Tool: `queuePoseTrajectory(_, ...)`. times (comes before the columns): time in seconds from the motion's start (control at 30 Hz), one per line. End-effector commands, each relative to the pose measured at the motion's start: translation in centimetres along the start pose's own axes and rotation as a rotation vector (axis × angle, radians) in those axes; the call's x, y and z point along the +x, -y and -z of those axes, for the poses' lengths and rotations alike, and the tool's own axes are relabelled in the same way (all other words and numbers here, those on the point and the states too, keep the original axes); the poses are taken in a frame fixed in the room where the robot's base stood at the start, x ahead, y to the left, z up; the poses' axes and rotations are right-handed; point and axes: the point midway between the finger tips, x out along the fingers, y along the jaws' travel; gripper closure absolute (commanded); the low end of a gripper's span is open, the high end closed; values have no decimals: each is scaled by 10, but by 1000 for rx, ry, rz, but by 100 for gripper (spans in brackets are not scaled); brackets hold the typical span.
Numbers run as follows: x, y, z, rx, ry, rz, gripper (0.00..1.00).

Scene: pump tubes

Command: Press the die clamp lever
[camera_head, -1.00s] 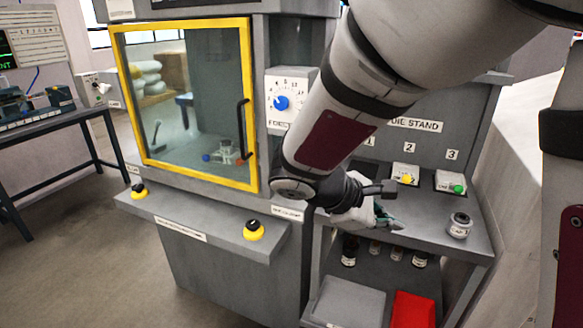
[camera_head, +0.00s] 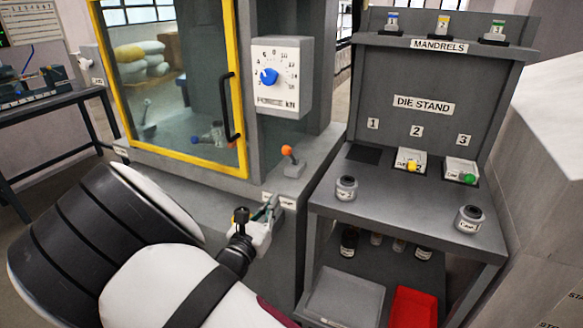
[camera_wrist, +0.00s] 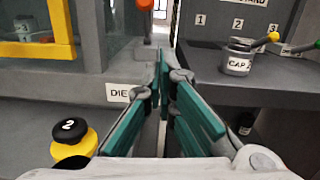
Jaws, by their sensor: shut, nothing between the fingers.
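The die clamp lever is a short stick with an orange knob (camera_head: 287,151) on a small grey base, on the press ledge right of the yellow-framed door. Its knob also shows, cut by the top edge, in the wrist view (camera_wrist: 146,5). My gripper (camera_head: 273,207) is shut and empty, at the ledge's front edge below and left of the lever, apart from it. In the wrist view my teal fingers (camera_wrist: 163,68) point towards the lever, beside a label (camera_wrist: 118,92) reading "DIE".
The die stand (camera_head: 430,210) is on the right, with jars (camera_head: 346,189) and (camera_head: 470,219) on its top. A force dial (camera_head: 280,78) hangs above the lever. The yellow door frame (camera_head: 242,90) is on the left.

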Motion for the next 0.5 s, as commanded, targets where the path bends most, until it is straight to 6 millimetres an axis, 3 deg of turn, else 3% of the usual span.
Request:
queuePoseTrajectory(0.17,-10,-19,9,-43,27,-65,100)
queuePoseTrajectory(0.5,-10,-20,10,-45,28,-69,100)
